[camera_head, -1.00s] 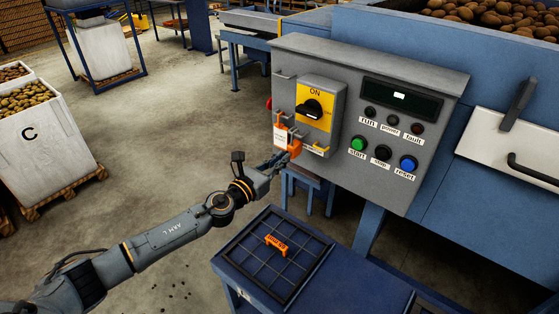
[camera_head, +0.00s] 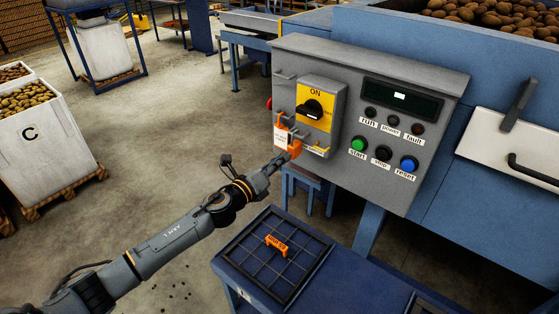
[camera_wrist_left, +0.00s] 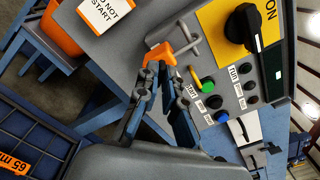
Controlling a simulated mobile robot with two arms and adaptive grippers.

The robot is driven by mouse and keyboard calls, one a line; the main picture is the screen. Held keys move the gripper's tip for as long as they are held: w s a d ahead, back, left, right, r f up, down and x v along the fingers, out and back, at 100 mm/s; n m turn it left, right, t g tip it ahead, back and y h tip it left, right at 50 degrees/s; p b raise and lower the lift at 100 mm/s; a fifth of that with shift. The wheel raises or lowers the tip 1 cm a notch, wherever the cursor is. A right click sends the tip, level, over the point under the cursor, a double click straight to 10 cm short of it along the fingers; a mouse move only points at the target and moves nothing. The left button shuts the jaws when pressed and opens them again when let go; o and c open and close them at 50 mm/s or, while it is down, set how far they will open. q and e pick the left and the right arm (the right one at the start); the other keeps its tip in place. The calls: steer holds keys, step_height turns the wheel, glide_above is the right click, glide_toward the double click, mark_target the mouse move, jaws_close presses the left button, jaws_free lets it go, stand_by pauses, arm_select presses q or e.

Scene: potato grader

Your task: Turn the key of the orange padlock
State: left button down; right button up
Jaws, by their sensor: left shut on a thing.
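The orange padlock (camera_head: 295,147) hangs at the lower left of the grey control box, below the yellow ON switch plate. My left gripper (camera_head: 284,160) is at the padlock's underside. In the left wrist view my fingers (camera_wrist_left: 158,72) are closed together right at the orange padlock (camera_wrist_left: 176,45), shut on the key. The key itself is mostly hidden between the fingertips, so its angle cannot be told. My right gripper is not in view.
The control box (camera_head: 345,175) carries a black rotary switch (camera_head: 313,109), a green start button (camera_head: 358,144) and other buttons. A blue table (camera_head: 232,272) with a grid and an orange "65 mm" piece (camera_head: 277,246) stands below.

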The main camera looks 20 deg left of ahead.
arm_select(q)
steer(key=n+p, duration=0.1)
steer(key=n, duration=0.9)
steer(key=shift+a+f, duration=0.1)
stand_by(0.4)
steer(key=c, duration=1.5)
jaws_free()
steer(key=shift+o, duration=0.2)
steer(key=v, duration=1.2)
